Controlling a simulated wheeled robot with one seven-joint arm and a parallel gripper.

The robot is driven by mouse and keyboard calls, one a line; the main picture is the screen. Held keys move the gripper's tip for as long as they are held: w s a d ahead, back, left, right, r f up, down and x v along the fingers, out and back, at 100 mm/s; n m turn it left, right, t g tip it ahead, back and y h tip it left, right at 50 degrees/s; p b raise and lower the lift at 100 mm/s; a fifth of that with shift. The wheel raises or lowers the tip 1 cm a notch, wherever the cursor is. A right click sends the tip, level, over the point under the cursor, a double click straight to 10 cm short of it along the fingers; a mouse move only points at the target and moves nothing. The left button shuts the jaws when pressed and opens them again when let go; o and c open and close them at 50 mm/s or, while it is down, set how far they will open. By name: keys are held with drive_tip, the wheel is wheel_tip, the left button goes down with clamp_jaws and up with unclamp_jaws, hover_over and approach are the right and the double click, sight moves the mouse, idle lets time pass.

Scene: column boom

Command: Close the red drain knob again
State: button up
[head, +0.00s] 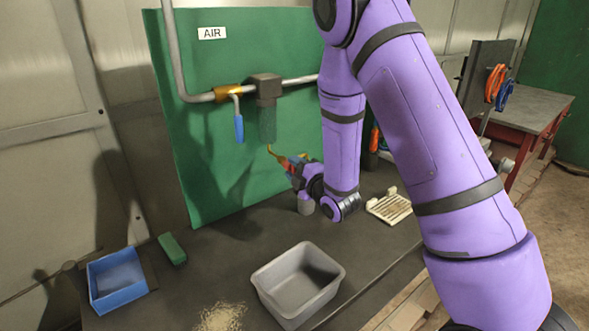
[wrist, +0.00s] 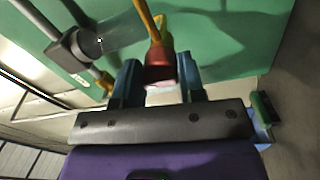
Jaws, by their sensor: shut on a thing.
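My gripper (head: 292,166) is in front of the green panel, just below and right of the filter's bowl (head: 267,124). In the wrist view, my gripper (wrist: 159,72) has its two blue fingers on either side of a red piece (wrist: 159,64). A bent yellow rod (wrist: 150,24) runs from the red piece. The red piece (head: 285,163) also shows in the head view, with the yellow end toward the bowl's underside. The bowl (wrist: 120,34) lies behind the rod in the wrist view. I cannot make out a separate drain knob under the bowl.
A brass valve (head: 228,92) with a blue lever (head: 239,130) hanging down is left of the filter. A grey cup (head: 305,205) stands below my gripper.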

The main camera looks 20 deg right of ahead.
drive_tip(key=shift+s+a+f, duration=0.1)
drive_tip(key=shift+s+f, duration=0.05)
drive_tip(key=shift+f, duration=0.1)
drive_tip(key=o, duration=0.7)
drive_tip(key=shift+c, duration=0.2)
drive_tip(key=shift+o, duration=1.1)
drive_tip(key=shift+r, duration=0.15)
